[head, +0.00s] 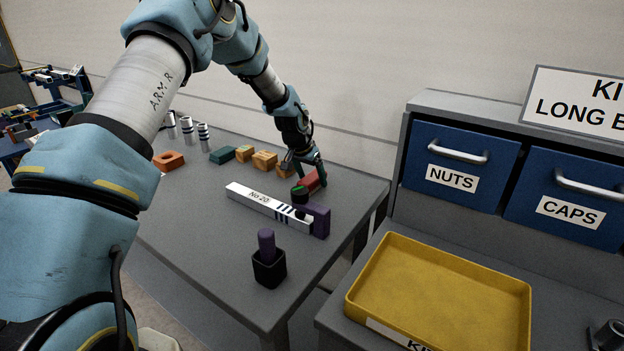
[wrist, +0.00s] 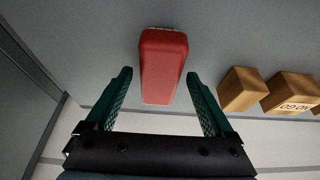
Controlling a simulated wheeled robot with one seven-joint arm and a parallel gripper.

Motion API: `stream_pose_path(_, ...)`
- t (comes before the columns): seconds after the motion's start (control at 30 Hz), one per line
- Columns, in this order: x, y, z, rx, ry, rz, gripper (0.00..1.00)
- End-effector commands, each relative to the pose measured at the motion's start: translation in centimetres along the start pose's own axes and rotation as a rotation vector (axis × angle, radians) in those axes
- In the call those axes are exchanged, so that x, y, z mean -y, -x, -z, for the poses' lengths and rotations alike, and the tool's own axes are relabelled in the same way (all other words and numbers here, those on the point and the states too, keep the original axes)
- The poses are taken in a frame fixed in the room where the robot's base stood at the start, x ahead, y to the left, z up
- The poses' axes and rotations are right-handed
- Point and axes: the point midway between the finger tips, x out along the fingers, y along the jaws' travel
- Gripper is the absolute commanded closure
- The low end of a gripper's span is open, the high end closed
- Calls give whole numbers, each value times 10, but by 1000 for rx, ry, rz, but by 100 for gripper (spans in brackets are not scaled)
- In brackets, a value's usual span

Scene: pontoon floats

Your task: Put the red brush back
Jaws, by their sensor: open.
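The red brush (head: 312,182) lies on the grey table near its far right edge, partly hidden by my gripper in the head view. In the wrist view the red brush (wrist: 163,68) is a red block with a pale strip, perhaps bristles, at its far end. My gripper (head: 306,176) is open and reaches down over it. In the wrist view the two teal fingers of my gripper (wrist: 158,76) stand on either side of the brush's near part, with a gap at each side. Which place the brush belongs in is not clear.
A white bar (head: 262,204) with a purple end block (head: 320,221) lies in front. A black holder (head: 269,271) holds a purple handle. Wooden blocks (wrist: 241,90) lie beside the gripper. A yellow tray (head: 440,300) is right.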

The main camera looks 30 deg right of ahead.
Motion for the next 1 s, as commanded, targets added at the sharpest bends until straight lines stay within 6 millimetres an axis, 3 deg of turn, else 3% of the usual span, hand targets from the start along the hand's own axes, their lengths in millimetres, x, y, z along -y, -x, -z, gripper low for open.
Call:
stream_pose_path(0.53, 1, 97, 0, -2, 1, 2, 13)
stream_pose_path(0.9, 1, 113, -2, 2, 2, 1, 13)
stream_pose_path(1.0, 14, 122, -19, 17, 36, 19, 13)
